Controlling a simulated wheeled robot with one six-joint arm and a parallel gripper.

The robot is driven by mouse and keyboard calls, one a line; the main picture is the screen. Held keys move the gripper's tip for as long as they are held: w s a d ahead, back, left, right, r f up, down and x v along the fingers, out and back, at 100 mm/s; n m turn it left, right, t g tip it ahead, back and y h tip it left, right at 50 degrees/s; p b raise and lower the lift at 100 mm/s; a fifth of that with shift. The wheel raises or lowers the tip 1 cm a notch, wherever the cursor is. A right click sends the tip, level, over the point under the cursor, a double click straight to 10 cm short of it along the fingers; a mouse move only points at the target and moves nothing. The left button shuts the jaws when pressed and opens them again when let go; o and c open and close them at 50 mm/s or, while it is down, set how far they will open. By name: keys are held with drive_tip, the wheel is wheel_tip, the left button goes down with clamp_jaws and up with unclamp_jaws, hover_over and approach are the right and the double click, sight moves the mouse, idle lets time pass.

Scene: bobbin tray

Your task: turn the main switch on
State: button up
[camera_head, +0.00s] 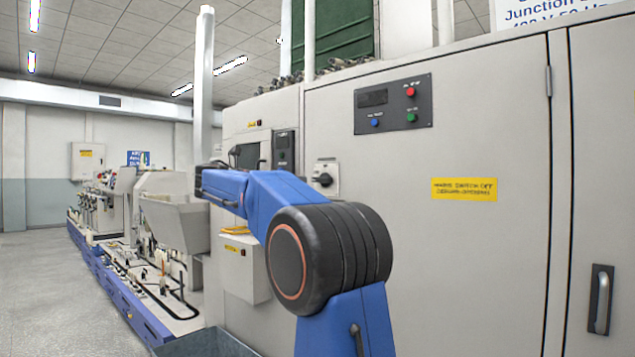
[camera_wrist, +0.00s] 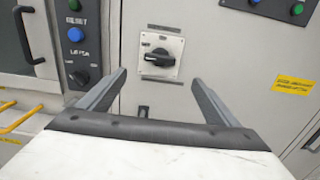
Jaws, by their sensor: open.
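The main switch is a black rotary knob (camera_wrist: 159,58) on a pale square plate, set on the grey cabinet front. In the wrist view it sits a little beyond and between my fingertips, with its handle lying roughly level. The fingers appear apart from the knob. In the head view the gripper itself is hidden or too unclear to make out.
A dark panel with red, green and blue buttons (camera_head: 393,106) is above and right of the switch. A yellow label (camera_head: 464,189) is further right. Another panel with a black knob (camera_wrist: 79,77) is left of my fingers. Yellow rails (camera_wrist: 20,118) stick out lower left.

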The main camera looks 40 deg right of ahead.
sight(319, 180)
drive_tip(key=d, duration=1)
drive_tip(key=w+d, duration=0.1)
drive_tip(key=d, duration=0.4)
drive_tip(key=shift+w, duration=0.1)
drive_tip(key=shift+c, duration=0.3)
drive_tip(key=c, duration=1)
